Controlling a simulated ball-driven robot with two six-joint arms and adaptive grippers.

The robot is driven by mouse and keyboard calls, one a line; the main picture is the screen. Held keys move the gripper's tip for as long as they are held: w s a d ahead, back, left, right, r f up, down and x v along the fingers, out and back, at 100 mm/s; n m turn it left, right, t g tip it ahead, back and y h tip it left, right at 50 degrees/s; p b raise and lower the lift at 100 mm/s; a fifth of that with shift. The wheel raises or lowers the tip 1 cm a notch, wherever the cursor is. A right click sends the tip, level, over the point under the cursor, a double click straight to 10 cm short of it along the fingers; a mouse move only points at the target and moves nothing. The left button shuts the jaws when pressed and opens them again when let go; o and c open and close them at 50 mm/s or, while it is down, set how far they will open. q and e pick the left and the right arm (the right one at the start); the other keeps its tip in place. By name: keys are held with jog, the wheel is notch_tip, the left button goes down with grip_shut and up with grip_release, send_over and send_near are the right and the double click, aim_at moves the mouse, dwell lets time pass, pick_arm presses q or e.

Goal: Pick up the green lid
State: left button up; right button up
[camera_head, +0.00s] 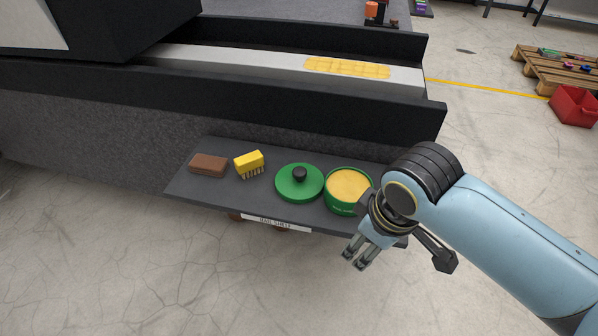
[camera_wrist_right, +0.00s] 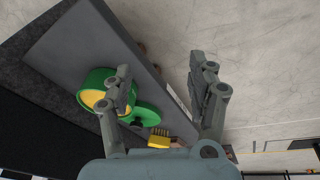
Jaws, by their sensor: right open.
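The green lid (camera_head: 299,183) is a flat disc with a black knob, lying on a dark shelf (camera_head: 215,193) between a yellow brush and a green tin. The round green tin (camera_head: 341,209) stands open to its right with yellow contents. In the right wrist view the lid (camera_wrist_right: 146,117) shows past the tin (camera_wrist_right: 87,97), partly hidden by a finger. My right gripper (camera_head: 354,262) is open and empty, in front of the shelf's right end, to the right of the lid and apart from it. My left gripper is not in view.
A yellow brush (camera_head: 249,161) and a brown block (camera_head: 208,165) lie left of the lid. A dark machine rail (camera_head: 300,107) runs behind the shelf. A red bin (camera_head: 574,106) and a wooden pallet (camera_head: 540,66) stand far right. The floor in front is clear.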

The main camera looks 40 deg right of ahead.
jog(key=w+r+n, duration=0.4)
jog(key=w+r, duration=0.1)
jog(key=w, duration=0.1)
notch_tip(320, 180, up, 2)
jog(key=n+g+p, duration=0.1)
jog(key=n+g, duration=0.1)
jog(key=n, duration=0.9)
send_over(300, 171)
jog(key=shift+y, duration=0.4)
notch_tip(300, 171, down, 10)
jog(key=b, duration=0.2)
jog(key=shift+d+f+b, duration=0.1)
jog(key=shift+f+b, duration=0.1)
jog(key=shift+b, duration=0.2)
jog(key=shift+c, duration=0.4)
grip_shut()
